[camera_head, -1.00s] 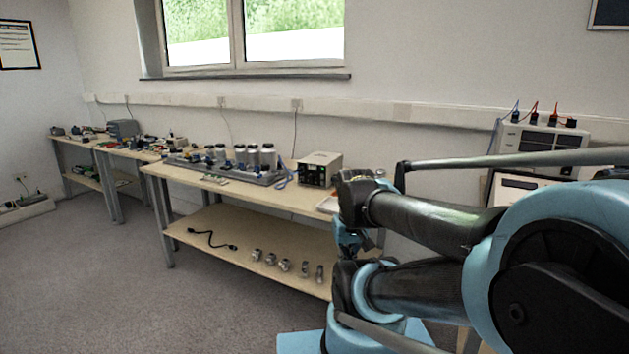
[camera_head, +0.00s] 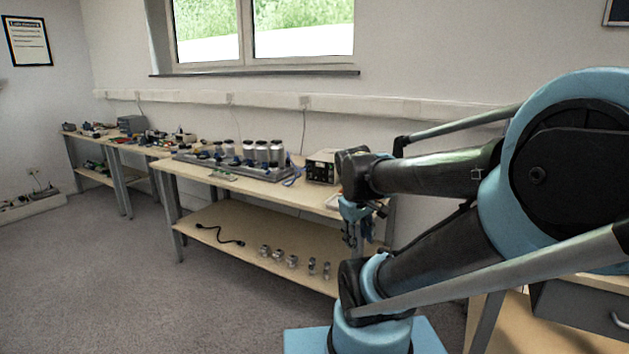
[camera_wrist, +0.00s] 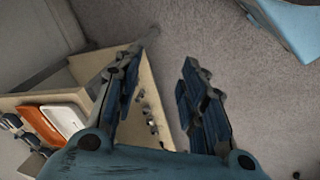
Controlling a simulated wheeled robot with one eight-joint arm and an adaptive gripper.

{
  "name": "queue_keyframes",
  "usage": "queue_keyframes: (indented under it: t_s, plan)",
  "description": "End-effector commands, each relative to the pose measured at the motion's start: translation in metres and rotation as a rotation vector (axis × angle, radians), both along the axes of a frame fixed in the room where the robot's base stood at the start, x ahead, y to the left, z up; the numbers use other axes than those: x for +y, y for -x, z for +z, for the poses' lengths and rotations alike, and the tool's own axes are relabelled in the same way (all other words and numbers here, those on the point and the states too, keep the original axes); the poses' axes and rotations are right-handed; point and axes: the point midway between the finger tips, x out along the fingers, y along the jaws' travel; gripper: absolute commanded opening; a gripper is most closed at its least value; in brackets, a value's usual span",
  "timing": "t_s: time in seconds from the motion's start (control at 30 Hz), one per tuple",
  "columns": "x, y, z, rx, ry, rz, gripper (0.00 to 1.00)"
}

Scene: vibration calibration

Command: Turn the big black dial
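I cannot make out the big black dial in either view. A small bench instrument with a dark front panel (camera_head: 322,167) stands at the right end of the long bench, partly hidden by my arm; the controls on it are too small to tell. My gripper (camera_head: 352,238) hangs down near the right end of that bench, seen small and partly covered by my own arm links. In the wrist view my gripper (camera_wrist: 163,62) is open, its two blue fingers apart with only floor and bench between and below them. It touches nothing.
The long bench (camera_head: 245,185) carries a grey rack (camera_head: 215,165) with several jars. Its lower shelf (camera_head: 205,220) holds a black cable (camera_head: 220,236) and several small metal parts. In the wrist view an orange piece (camera_wrist: 40,124) lies beside a white tray (camera_wrist: 62,120). Grey floor (camera_head: 100,270) is open at left.

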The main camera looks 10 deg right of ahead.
Motion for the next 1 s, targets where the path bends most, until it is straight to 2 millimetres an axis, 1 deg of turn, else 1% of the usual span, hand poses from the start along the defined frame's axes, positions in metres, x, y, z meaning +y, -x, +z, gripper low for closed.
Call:
queue_keyframes:
  t_s: [0.03, 0.27, 0.5, 0.77, 1.0]
  plan:
    - [-0.002, -0.013, 0.007, 0.007, 0.039, 0.066, 0.38]
    - [-0.011, -0.066, 0.028, 0.057, 0.233, 0.373, 0.38]
    - [-0.012, -0.126, 0.046, 0.135, 0.438, 0.683, 0.38]
    - [-0.001, -0.194, 0.059, 0.251, 0.664, 1.003, 0.38]
    - [0.02, -0.256, 0.065, 0.392, 0.873, 1.277, 0.38]
